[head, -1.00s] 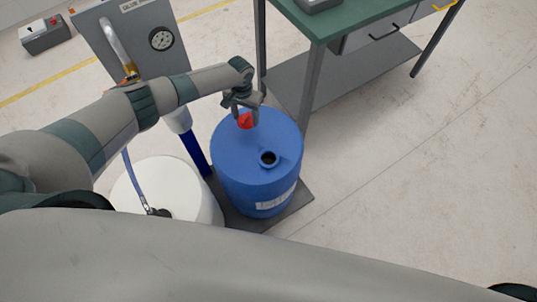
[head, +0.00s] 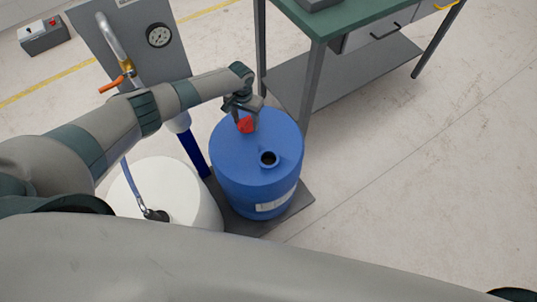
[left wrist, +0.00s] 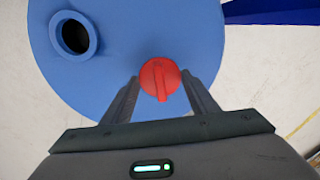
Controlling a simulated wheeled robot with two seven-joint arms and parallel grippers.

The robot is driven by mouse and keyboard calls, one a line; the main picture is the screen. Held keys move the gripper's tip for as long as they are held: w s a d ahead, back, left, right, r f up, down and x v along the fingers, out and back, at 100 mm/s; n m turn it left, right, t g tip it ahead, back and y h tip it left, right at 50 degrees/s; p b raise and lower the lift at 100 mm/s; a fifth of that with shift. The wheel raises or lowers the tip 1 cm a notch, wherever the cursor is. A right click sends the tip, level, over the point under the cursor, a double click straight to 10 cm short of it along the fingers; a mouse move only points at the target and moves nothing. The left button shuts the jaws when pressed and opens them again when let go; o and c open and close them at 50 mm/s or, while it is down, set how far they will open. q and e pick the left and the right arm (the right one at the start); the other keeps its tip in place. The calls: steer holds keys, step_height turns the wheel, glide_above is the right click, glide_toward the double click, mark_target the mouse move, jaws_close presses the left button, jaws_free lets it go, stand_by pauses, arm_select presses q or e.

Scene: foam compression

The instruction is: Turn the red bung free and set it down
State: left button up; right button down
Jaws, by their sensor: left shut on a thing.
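The red bung (head: 245,125) is at the far side of the blue drum's top (head: 232,148). My left gripper (head: 243,112) reaches over the drum from the left and is shut on the bung. In the left wrist view the round bung (left wrist: 160,78), with a raised bar across it, sits between the two fingertips (left wrist: 160,84). I cannot tell whether the bung is still seated in the drum or just above it. The drum also has an open, dark-mouthed neck (head: 268,158) nearer to me. My right gripper is not in view.
The drum stands on a dark grey base (head: 290,212). A white drum (head: 180,190) with a blue hose is beside it. A grey panel with a gauge (head: 159,35) and orange-handled tap stands behind. A green-topped bench (head: 350,20) is beyond; floor at right is clear.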

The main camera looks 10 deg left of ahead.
mark_target(246, 121)
arm_select(q)
steer(key=shift+f+b, duration=0.4)
steer(key=shift+f, duration=0.2)
steer(key=o, duration=1.5)
steer(key=shift+c, duration=0.2)
steer(key=shift+r, duration=0.15)
step_height(246, 121, up, 9)
steer(key=p, duration=0.9)
